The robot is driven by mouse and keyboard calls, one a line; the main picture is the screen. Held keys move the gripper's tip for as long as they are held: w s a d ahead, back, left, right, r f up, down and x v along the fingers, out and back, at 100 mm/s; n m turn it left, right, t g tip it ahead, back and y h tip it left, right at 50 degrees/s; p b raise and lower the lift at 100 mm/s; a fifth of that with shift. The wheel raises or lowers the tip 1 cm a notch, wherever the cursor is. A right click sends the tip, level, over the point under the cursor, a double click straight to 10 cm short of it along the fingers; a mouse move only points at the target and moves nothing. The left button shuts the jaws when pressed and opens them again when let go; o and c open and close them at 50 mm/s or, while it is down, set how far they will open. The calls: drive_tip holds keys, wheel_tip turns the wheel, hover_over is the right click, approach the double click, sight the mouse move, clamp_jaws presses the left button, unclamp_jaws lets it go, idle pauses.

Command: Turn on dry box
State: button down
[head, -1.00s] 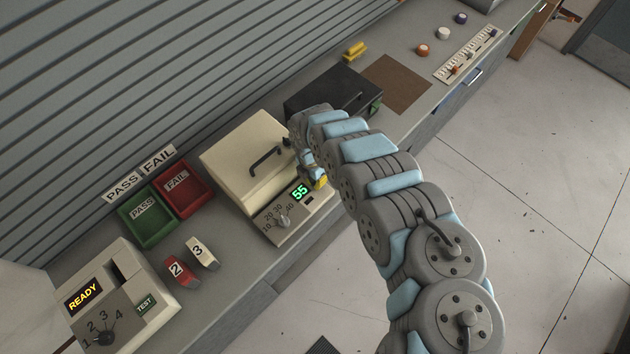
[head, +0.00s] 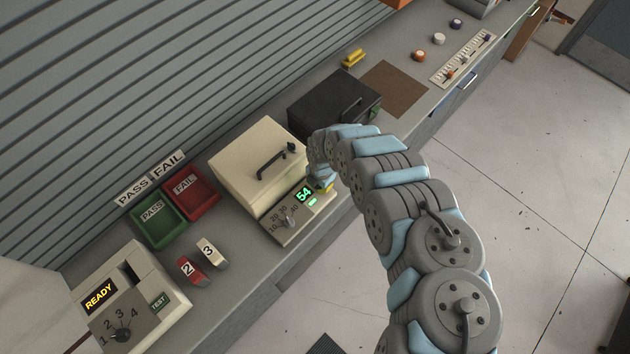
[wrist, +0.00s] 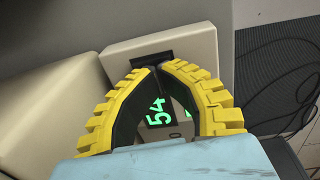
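The dry box (head: 262,150) is a cream box with a black handle on its lid, which is shut. Its sloped front panel (head: 275,232) has a dial, a green display (head: 304,195) reading 54 and a small lit green patch (head: 312,202) beside it. My gripper (head: 325,188) is at the right end of this panel, mostly hidden by my arm. In the wrist view my gripper's yellow-backed fingers (wrist: 160,67) close together at the tips, by a dark slot-like part (wrist: 150,60) on the cream panel. Nothing shows held. Contact with the panel cannot be told.
A black box (head: 330,103) stands just behind my gripper. Green (head: 160,222) and red (head: 190,195) trays, numbered blocks (head: 210,252) and a READY tester (head: 130,300) stand on the left. A brown mat (head: 395,90) lies bare farther along the bench.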

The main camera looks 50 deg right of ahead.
drive_tip(key=shift+w+f, duration=0.2)
drive_tip(key=shift+w+b, duration=0.25)
drive_tip(key=shift+b, duration=0.15)
drive_tip(key=shift+w+r, duration=0.2)
drive_tip(key=shift+w, duration=0.15)
drive_tip(key=shift+r+p, duration=0.45)
wheel_tip(320, 180, up, 4)
drive_tip(key=p, duration=0.3)
drive_tip(key=shift+d+f, duration=0.1)
drive_tip(key=shift+d, duration=0.05)
wheel_tip(320, 180, up, 9)
drive_tip(key=shift+s+r, duration=0.15)
drive_tip(key=shift+r, duration=0.05)
